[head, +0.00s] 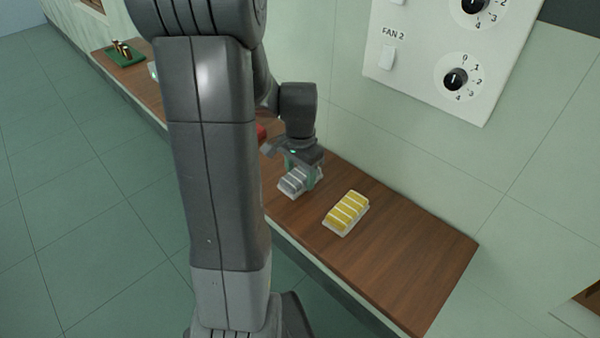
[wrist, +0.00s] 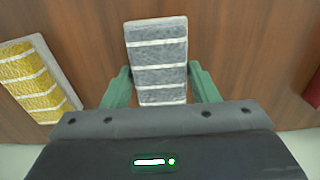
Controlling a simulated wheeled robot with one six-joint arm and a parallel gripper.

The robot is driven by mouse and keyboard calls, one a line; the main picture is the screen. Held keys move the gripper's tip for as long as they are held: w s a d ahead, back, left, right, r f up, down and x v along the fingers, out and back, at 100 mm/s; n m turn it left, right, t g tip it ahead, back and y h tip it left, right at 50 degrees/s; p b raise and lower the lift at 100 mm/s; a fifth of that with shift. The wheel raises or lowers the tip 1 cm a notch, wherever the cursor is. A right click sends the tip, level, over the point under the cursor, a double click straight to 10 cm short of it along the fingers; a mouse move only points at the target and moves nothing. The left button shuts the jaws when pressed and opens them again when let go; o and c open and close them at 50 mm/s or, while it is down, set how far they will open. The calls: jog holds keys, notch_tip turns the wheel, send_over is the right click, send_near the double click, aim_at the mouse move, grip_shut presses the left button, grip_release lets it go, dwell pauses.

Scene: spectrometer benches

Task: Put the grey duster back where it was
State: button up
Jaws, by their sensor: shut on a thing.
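The grey duster (head: 297,180) has white stripes and is at the wooden bench, left of a yellow duster. In the wrist view the grey duster (wrist: 158,62) stands between the two green fingers of my gripper (wrist: 160,85). My gripper (head: 301,171) is shut on it from above in the head view. I cannot tell whether the duster touches the bench top or is just above it.
A yellow striped duster (head: 347,212) lies on the bench (head: 400,262), close to the right. A red thing (head: 261,134) is partly hidden behind my arm. A green tray (head: 125,55) stands at the far left. A wall panel (head: 425,60) with knobs is above. The bench's right end is clear.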

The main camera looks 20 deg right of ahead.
aim_at(300, 173)
jog(key=shift+f, duration=0.15)
jog(key=o, duration=0.9)
notch_tip(300, 173, up, 12)
jog(key=shift+r, duration=0.15)
notch_tip(300, 173, down, 13)
jog(key=shift+r, duration=0.2)
notch_tip(300, 173, up, 5)
